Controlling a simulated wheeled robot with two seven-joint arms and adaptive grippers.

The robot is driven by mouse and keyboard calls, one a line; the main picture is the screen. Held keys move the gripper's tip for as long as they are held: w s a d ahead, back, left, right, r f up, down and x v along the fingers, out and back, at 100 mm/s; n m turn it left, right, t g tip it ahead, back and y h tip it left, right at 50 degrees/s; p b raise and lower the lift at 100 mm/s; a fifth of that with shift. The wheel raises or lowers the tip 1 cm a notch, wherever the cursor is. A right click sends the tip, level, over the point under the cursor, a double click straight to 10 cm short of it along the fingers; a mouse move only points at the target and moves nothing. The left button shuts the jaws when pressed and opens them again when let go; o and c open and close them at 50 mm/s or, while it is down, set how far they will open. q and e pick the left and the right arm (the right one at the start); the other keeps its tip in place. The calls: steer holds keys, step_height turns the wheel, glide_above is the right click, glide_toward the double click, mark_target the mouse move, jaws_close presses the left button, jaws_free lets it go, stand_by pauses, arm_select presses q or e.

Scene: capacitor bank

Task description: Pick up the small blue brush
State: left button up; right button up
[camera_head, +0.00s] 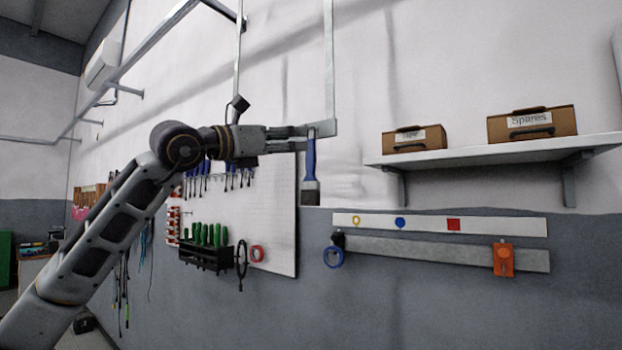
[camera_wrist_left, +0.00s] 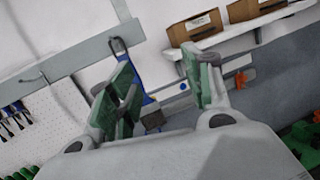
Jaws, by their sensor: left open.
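The small blue brush (camera_head: 310,160) hangs upright in the head view, handle up and dark bristles down, from a grey metal rail (camera_head: 318,128) on the wall. In the left wrist view the brush (camera_wrist_left: 152,104) is partly hidden behind my left-hand finger. My left gripper (camera_head: 301,137) is at the height of the handle's top, level and pointing right. In the left wrist view my gripper (camera_wrist_left: 160,62) is open, with the fingers well apart and nothing held. I cannot tell whether a finger touches the brush. My right gripper is not in view.
A white pegboard (camera_head: 272,205) with screwdrivers and other tools is below my left arm. A shelf (camera_head: 455,158) with two cardboard boxes is to the right. Below it are a white strip (camera_head: 500,225) with coloured markers, a blue tape roll (camera_head: 333,257) and an orange device (camera_head: 503,260).

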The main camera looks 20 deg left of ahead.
mark_target(309, 168)
arm_select(q)
steer(key=w+a+f+n+y, duration=0.2)
steer(key=a+f+n+y, duration=0.1)
steer(key=a+f+y, duration=0.1)
steer(key=shift+y, duration=0.3)
steer(key=shift+w, duration=0.1)
steer(key=shift+p+x, duration=1.45)
steer(key=shift+x, duration=2.9)
steer(key=shift+f, duration=0.2)
